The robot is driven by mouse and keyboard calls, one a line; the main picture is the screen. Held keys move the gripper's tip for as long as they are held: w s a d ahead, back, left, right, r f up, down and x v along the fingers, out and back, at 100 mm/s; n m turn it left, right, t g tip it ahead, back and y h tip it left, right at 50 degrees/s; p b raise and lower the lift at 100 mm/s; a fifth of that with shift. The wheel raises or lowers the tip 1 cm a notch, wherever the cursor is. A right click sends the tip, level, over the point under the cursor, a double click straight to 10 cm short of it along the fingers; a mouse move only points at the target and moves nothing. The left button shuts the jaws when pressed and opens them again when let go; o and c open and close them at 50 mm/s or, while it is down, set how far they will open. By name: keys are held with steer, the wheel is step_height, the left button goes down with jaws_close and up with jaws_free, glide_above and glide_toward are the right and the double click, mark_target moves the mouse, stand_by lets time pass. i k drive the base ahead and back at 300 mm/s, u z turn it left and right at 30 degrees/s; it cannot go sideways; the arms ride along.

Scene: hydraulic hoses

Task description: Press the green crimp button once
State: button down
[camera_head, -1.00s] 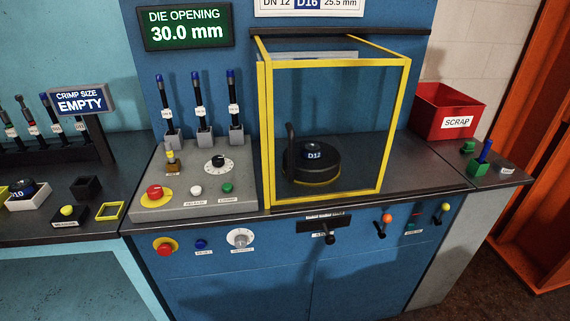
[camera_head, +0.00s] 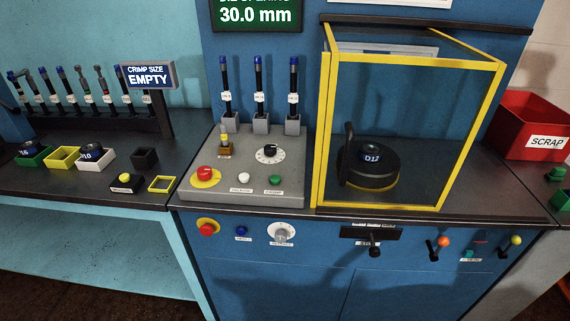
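The green crimp button (camera_head: 275,181) is a small round button at the right end of the grey sloped control panel (camera_head: 243,198). A label lies just below it; the lettering is too small to read surely. A white button (camera_head: 244,177) and a red mushroom button on a yellow ring (camera_head: 205,175) sit to its left on the same panel. A black dial with a white scale (camera_head: 269,152) is above it. Nothing covers the green button. My gripper is not in the frame.
A yellow-framed clear guard (camera_head: 322,140) stands right of the panel, around a black die unit marked D12 (camera_head: 370,165). Three hoses stand in grey holders behind the panel. A sign (camera_head: 148,76) reads CRIMP SIZE EMPTY; the display (camera_head: 256,14) reads 30.0 mm. A red scrap bin (camera_head: 541,118) is right.

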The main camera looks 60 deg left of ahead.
mark_target(276, 179)
steer(key=u, duration=0.4)
steer(key=k, duration=0.45)
steer(key=u, duration=0.8)
steer(key=i, duration=0.5)
steer(key=u, duration=0.05)
